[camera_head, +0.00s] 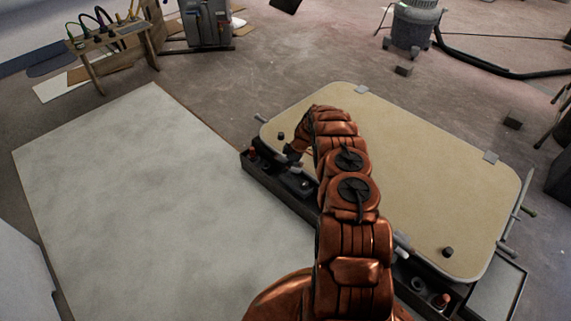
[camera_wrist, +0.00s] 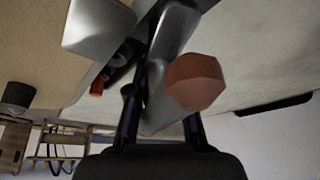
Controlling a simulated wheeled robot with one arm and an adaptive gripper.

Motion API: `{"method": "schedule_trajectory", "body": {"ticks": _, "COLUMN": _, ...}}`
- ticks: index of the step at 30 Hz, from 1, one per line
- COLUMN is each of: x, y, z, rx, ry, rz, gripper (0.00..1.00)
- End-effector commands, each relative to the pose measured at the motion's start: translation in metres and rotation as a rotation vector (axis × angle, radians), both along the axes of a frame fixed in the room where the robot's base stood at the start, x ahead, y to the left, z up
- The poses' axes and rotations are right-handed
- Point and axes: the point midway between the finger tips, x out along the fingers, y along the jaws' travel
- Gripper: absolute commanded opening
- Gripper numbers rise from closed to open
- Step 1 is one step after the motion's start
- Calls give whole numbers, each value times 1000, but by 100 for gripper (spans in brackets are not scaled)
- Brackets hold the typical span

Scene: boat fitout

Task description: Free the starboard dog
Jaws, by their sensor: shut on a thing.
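A tan hatch lid (camera_head: 420,160) with rounded corners and a pale rim lies across the middle right of the head view. My gripper (camera_head: 293,154) is at its near left edge, partly hidden by my arm. In the wrist view my gripper (camera_wrist: 160,110) has its dark fingers closed around a grey metal bar (camera_wrist: 168,48), which looks like a dog's lever. A reddish-brown faceted knob (camera_wrist: 195,82) stands close beside the bar, in front of the right finger. I cannot tell from the frames whether this is the starboard dog.
A dark tray (camera_head: 262,177) with small parts runs along the lid's near edge. A large pale panel (camera_head: 150,200) lies to the left. A small wooden bench (camera_head: 105,42) with cables, a grey machine (camera_head: 207,25) and a vacuum (camera_head: 412,27) with hose stand behind.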

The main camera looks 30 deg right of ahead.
Motion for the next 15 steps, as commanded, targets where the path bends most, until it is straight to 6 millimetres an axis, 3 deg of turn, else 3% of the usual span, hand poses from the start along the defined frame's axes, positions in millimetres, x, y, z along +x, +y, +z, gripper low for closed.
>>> {"method": "schedule_trajectory", "body": {"ticks": 15, "x": 1, "y": -2, "z": 2, "rx": 1, "ry": 1, "rz": -249, "gripper": 0}}
